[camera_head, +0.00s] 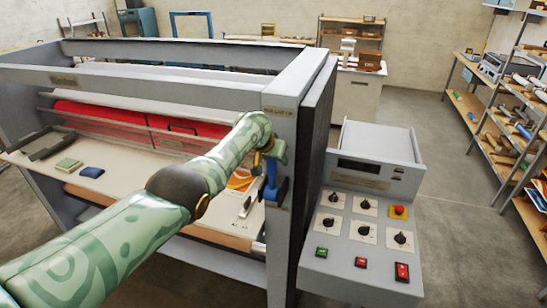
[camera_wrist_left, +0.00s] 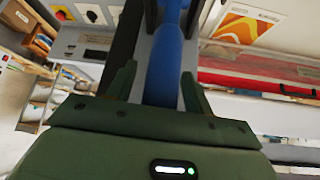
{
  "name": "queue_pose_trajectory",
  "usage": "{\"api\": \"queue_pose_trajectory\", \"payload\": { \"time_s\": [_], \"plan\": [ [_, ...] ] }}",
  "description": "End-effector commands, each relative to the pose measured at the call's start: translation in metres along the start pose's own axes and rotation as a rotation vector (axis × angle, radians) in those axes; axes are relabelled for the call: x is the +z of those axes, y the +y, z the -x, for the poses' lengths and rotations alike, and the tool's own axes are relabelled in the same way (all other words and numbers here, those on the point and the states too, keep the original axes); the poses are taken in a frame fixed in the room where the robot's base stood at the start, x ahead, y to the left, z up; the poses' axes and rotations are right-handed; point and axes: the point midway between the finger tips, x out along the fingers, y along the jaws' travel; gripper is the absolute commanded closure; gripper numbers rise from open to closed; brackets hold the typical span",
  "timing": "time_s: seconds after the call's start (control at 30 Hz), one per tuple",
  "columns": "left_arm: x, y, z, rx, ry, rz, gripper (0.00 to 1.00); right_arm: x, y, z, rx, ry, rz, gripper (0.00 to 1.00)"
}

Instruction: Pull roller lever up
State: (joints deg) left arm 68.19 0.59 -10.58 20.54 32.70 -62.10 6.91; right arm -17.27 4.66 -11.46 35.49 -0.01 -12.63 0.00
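The blue roller lever (camera_head: 271,190) is on the right post of the laminator (camera_head: 300,85), below a small label. In the left wrist view, the lever's blue shaft (camera_wrist_left: 165,62) runs between the two green fingers of my left gripper (camera_wrist_left: 158,80). The fingers are apart, with a gap showing on the left side of the lever; contact on the right side is unclear. In the head view, my left gripper (camera_head: 270,160) is at the top of the lever, partly hidden by my own wrist. My right gripper is not in view.
A grey control console (camera_head: 365,210) with knobs and buttons stands right of the post. The laminator's red roller (camera_head: 100,118) lies behind a clear guard, above the feed table (camera_head: 120,183). Shelves (camera_head: 510,120) stand at the far right, with open floor before them.

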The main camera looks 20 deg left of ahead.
Motion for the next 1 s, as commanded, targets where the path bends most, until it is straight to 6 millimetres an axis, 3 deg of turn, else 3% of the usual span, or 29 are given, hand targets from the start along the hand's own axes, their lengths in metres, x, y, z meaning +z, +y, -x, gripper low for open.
{"api": "queue_pose_trajectory", "payload": {
  "time_s": [0.27,0.47,0.63,1.0],
  "plan": [
    [-0.001,0.002,0.005,0.006,0.001,-0.001,0.49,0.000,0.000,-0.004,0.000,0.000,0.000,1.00],
    [0.000,0.000,0.023,0.001,0.003,-0.002,0.49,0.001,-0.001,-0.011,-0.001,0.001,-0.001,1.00],
    [-0.001,-0.001,0.058,-0.001,0.002,0.000,0.49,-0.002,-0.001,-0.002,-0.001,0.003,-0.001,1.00],
    [-0.002,0.001,0.141,0.003,0.002,0.001,0.49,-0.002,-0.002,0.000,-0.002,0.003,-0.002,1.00]
  ]
}}
